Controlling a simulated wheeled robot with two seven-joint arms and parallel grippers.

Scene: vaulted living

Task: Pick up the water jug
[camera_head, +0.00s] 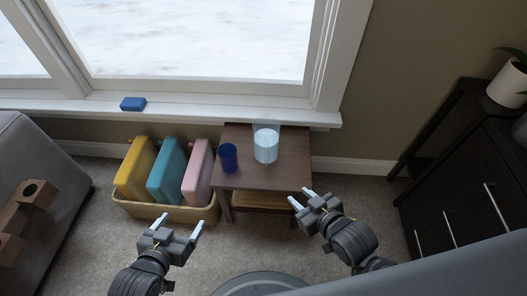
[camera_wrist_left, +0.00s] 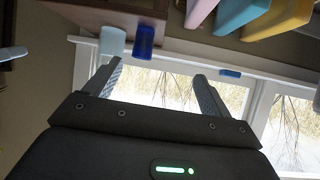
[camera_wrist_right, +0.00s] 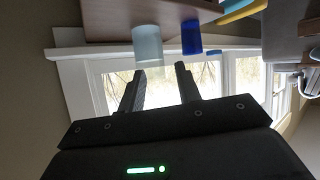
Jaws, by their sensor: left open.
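The water jug (camera_head: 266,145) is a clear, pale-blue cylinder standing upright on a small brown side table (camera_head: 290,176). It also shows in the left wrist view (camera_wrist_left: 112,41) and the right wrist view (camera_wrist_right: 147,45). A dark blue cup (camera_head: 228,158) stands just left of it, apart from it. My left gripper (camera_head: 180,224) is open and empty, in front of the bin and left of the table. My right gripper (camera_head: 301,197) is open and empty, at the table's front right corner, nearer to me than the jug. Neither gripper touches the jug.
A tan bin (camera_head: 177,212) left of the table holds yellow, teal and pink cases. A blue block (camera_head: 133,103) lies on the window sill (camera_head: 200,113). A grey sofa (camera_head: 60,160) is at left, a dark cabinet (camera_head: 455,180) at right. Carpet is clear between table and cabinet.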

